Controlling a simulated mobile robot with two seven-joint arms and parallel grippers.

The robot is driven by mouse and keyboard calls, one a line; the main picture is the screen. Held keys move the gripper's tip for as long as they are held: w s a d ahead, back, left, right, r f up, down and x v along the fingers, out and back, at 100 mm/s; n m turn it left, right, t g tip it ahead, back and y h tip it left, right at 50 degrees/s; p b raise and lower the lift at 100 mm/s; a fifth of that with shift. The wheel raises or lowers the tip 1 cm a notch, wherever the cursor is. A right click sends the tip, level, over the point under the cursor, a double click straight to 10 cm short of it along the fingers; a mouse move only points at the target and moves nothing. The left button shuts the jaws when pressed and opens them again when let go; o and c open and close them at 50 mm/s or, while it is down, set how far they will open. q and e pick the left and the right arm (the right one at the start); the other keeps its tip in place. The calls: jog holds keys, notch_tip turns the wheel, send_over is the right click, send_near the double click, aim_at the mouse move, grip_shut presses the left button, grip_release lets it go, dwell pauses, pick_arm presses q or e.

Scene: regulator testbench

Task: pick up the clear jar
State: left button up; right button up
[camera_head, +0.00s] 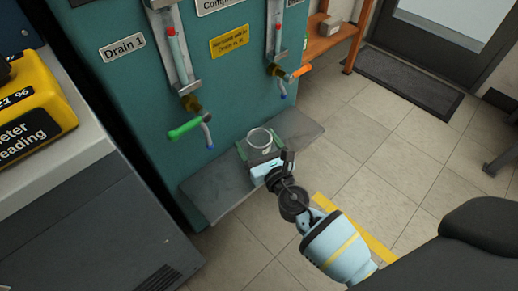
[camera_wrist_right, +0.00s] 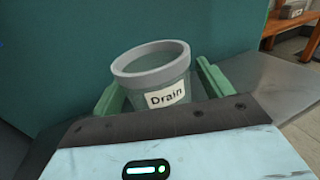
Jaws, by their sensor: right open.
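The clear jar (camera_head: 260,139) stands upright on a grey shelf (camera_head: 212,190) at the foot of the teal testbench. In the right wrist view the jar (camera_wrist_right: 152,78) shows a grey rim and a label reading "Drain". My right gripper (camera_head: 261,148) is at the jar, coming from the front right. Its green fingers (camera_wrist_right: 162,90) are open, one on each side of the jar. The gripper's body hides the jar's lower part, and I cannot tell whether the fingers touch it. My left gripper is not in view.
Above the shelf are a green-handled drain valve (camera_head: 186,129) and an orange-handled valve (camera_head: 300,71) with spouts. A grey cabinet (camera_head: 90,215) with a yellow meter (camera_head: 35,108) stands at the left. The tiled floor to the right is mostly clear; a dark chair (camera_head: 475,235) is at the lower right.

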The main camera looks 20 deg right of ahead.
aim_at(257, 134)
jog(key=c, duration=0.9)
jog(key=shift+c, duration=0.9)
jog(key=shift+r, duration=0.15)
jog(key=shift+r+p, duration=0.85)
jog(key=shift+r, duration=0.1)
jog(key=shift+r+p, duration=0.75)
jog(key=shift+r, duration=0.2)
jog(key=s+a+p, duration=0.1)
jog(key=s+a, duration=0.1)
jog(key=s, duration=1.3)
jog(key=shift+s+a+r, duration=0.4)
jog(key=shift+r, duration=0.05)
